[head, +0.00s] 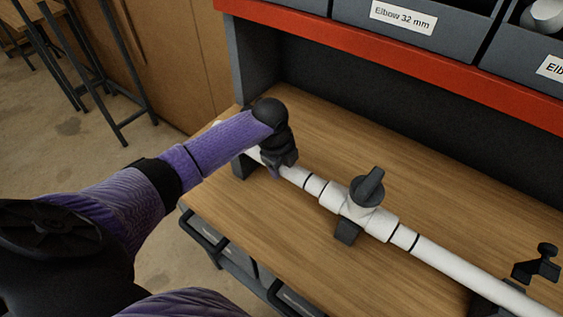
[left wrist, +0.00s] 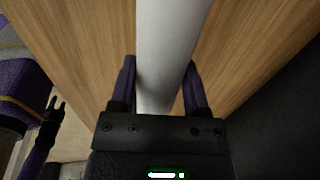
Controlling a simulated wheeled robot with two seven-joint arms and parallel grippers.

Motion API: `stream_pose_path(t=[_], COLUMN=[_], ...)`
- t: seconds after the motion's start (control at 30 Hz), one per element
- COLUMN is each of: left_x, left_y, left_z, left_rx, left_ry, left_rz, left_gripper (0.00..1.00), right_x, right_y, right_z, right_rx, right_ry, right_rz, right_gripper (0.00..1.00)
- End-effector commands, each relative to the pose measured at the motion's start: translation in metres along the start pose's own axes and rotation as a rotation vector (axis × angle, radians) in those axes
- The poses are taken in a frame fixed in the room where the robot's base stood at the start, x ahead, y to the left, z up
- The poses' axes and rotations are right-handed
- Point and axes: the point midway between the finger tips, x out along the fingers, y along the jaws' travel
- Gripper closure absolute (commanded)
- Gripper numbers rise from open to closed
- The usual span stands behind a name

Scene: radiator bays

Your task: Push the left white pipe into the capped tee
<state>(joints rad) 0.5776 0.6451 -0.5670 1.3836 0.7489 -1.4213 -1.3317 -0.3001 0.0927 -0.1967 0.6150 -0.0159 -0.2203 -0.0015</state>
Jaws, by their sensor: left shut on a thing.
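The left white pipe (head: 295,176) lies along the bench, and its far left end also shows (head: 254,153). My left gripper (head: 279,168) is shut on it; the left wrist view shows the pipe (left wrist: 167,50) between both fingers. The capped tee (head: 355,211) is white with a dark grey cap (head: 368,187) on top, in line with the pipe and right of my gripper. Black rings mark the pipe line on both sides of the tee. I cannot tell how deep the pipe sits in the tee.
A dark support (head: 347,232) stands under the tee. The right white pipe (head: 460,267) runs to a black clamp (head: 538,263) at lower right. A red-edged shelf (head: 420,65) with grey bins overhangs the back. The wooden bench (head: 400,170) behind the pipes is clear.

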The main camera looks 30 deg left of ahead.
Motion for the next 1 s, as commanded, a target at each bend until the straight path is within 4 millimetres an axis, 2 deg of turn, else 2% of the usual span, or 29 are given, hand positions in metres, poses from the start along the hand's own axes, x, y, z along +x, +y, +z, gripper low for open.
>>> stream_pose_path(t=[0.27, 0.53, 0.8, 0.83, 0.97, 1.0], left_x=[-0.001, -0.004, 0.001, 0.001, 0.001, 0.001], left_y=[0.000, 0.000, 0.000, 0.001, 0.000, 0.000], left_z=[-0.002, -0.037, -0.042, -0.042, -0.041, -0.041], left_rx=[0.000, 0.001, 0.001, 0.001, 0.001, 0.000], left_ry=[0.000, 0.004, 0.006, 0.007, 0.005, 0.005], left_rz=[0.001, 0.003, 0.002, 0.002, 0.002, 0.002], left_gripper=[1.00, 1.00, 1.00, 0.36, 0.08, 0.06], right_x=[-0.002, -0.025, -0.022, -0.022, -0.022, -0.022], right_y=[0.000, 0.000, -0.001, -0.001, -0.001, -0.001], right_z=[0.000, -0.004, -0.004, -0.004, -0.004, -0.004], right_rx=[0.000, 0.001, 0.002, 0.002, 0.002, 0.002], right_ry=[0.001, 0.005, 0.005, 0.005, 0.006, 0.006], right_rz=[0.000, -0.001, -0.002, -0.002, -0.002, -0.002], right_gripper=[0.41, 0.41, 0.41, 0.41, 0.41, 0.41])
